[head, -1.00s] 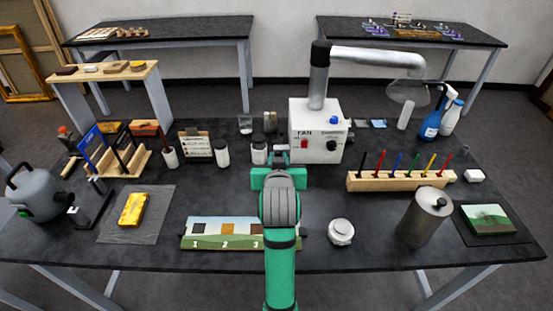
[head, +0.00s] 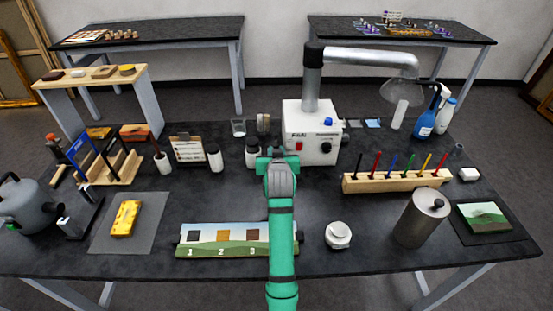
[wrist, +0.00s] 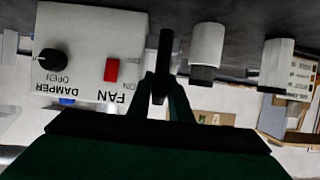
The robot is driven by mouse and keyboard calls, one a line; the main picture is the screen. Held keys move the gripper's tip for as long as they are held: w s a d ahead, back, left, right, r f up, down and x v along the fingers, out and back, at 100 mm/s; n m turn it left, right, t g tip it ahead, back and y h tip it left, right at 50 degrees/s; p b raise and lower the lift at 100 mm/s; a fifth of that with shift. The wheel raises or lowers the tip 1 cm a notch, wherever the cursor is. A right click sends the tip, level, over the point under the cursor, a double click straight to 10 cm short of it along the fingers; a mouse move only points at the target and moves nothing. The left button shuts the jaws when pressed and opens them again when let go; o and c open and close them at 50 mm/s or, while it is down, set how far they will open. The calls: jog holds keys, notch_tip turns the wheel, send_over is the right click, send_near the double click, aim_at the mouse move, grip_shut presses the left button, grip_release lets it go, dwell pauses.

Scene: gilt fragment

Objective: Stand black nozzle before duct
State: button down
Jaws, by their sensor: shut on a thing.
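My gripper (wrist: 163,95) is shut on a narrow black piece (wrist: 165,55), seen in the wrist view, that looks like the black nozzle. The piece juts out beyond the fingertips. In the head view my gripper (head: 278,156) is just in front of the left side of the white fan box (head: 322,150), and the held piece is mostly hidden. The silver duct (head: 365,57) rises from this box through a black elbow and runs right to a clear hood (head: 400,88). The box with its red switch also shows in the wrist view (wrist: 90,45).
White jars (head: 214,158) stand left of my gripper; two also show in the wrist view (wrist: 206,50). A wooden rack of coloured tools (head: 395,181), a steel canister (head: 421,218) and spray bottles (head: 430,115) stand to the right. A numbered panel (head: 222,240) lies in front.

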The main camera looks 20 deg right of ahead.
jog(key=shift+w+d+f, duration=0.25)
jog(key=shift+w+f, duration=0.25)
jog(key=shift+f, duration=1.65)
jog(key=shift+f, duration=0.1)
jog(key=c, duration=1.9)
grip_release()
jog(key=v, duration=1.2)
